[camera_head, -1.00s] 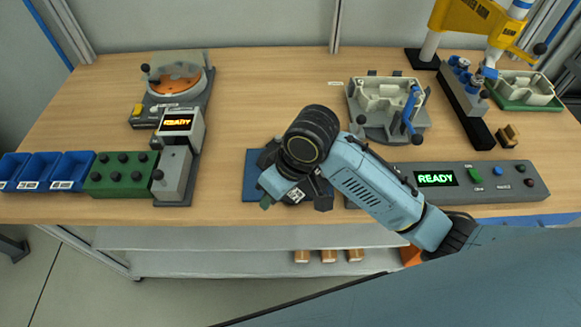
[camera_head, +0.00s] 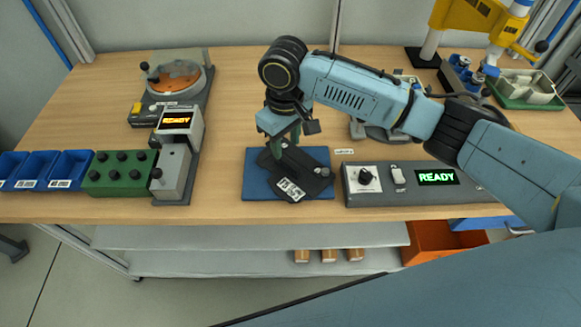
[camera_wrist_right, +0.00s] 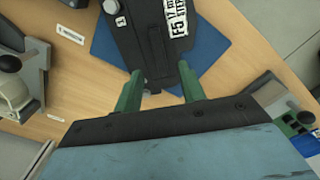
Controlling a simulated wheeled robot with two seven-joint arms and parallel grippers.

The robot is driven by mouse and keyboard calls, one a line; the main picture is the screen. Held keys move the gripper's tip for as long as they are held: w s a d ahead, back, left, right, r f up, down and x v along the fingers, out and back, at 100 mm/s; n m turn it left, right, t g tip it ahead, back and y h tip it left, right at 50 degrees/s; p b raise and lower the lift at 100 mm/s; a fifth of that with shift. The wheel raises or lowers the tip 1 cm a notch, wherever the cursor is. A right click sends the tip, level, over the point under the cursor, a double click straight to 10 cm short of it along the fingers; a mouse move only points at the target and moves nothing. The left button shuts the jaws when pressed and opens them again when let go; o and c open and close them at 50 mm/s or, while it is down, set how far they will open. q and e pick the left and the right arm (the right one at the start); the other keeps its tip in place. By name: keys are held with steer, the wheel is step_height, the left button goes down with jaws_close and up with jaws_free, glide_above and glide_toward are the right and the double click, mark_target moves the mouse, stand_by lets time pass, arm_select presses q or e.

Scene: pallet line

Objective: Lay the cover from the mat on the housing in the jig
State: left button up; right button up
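The dark cover (camera_head: 305,180) with a white label lies on the blue mat (camera_head: 257,187); it also shows in the right wrist view (camera_wrist_right: 140,35). My right gripper (camera_head: 283,150) is just above the cover's far part. In the right wrist view its two green fingers (camera_wrist_right: 160,86) stand apart, with the cover's narrower raised part between and beyond them. I cannot tell whether they touch it. The jig (camera_head: 368,131) is behind my right arm, which hides most of it and of the housing in it. My left gripper is not in view.
A control box (camera_head: 400,190) reading READY stands right of the mat. Left are a grey station (camera_head: 180,127), a green block (camera_head: 120,175) and blue bins (camera_head: 68,170). A green tray (camera_head: 530,90) holds a pale part at right. The table between mat and left station is clear.

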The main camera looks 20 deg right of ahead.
mark_target(288, 162)
steer(key=shift+s+d+f+b, duration=0.1)
steer(key=shift+s+f+b, duration=0.05)
steer(key=shift+f, duration=1.6)
steer(key=shift+s+d+f+b, duration=0.1)
steer(key=shift+s+f+b, duration=0.05)
steer(key=shift+f, duration=1.55)
jaws_close()
